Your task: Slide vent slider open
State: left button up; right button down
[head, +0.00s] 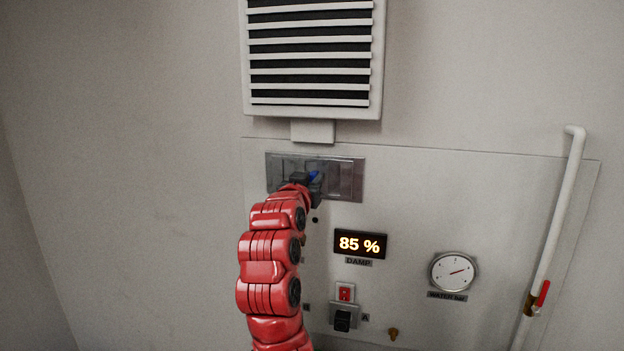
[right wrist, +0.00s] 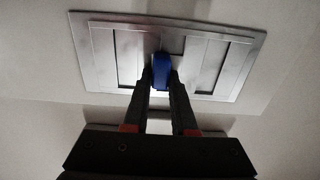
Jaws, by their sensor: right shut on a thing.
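The vent slider is a grey metal plate (head: 345,180) with upright slats, set on the wall panel below the louvred vent. It also fills the upper part of the right wrist view (right wrist: 208,60). A blue knob (right wrist: 161,70) stands out near the middle of the plate. My right gripper (head: 311,177) is shut on the blue knob, with one finger on each side of it in the right wrist view (right wrist: 162,85). The gripper hides part of the plate in the head view. My left gripper is not in view.
A white louvred vent (head: 311,55) is above the plate. Below are a lit display (head: 360,244) reading 85 %, a round gauge (head: 453,271), a red switch (head: 345,292) and a black knob (head: 343,319). A white pipe (head: 560,215) with a red lever runs at right.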

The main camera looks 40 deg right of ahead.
aim_at(330, 175)
jog(key=s+d+b, duration=0.2)
jog(key=shift+s+f+b, duration=0.2)
jog(key=shift+f+b, duration=0.05)
jog(key=shift+b, duration=0.15)
jog(key=shift+d+r, duration=0.1)
jog(key=shift+r, duration=0.05)
jog(key=c, duration=1)
grip_release()
jog(key=shift+o, duration=1.4)
jog(key=shift+s+d+r, duration=0.1)
jog(key=shift+s, duration=0.1)
jog(key=shift+w, duration=0.1)
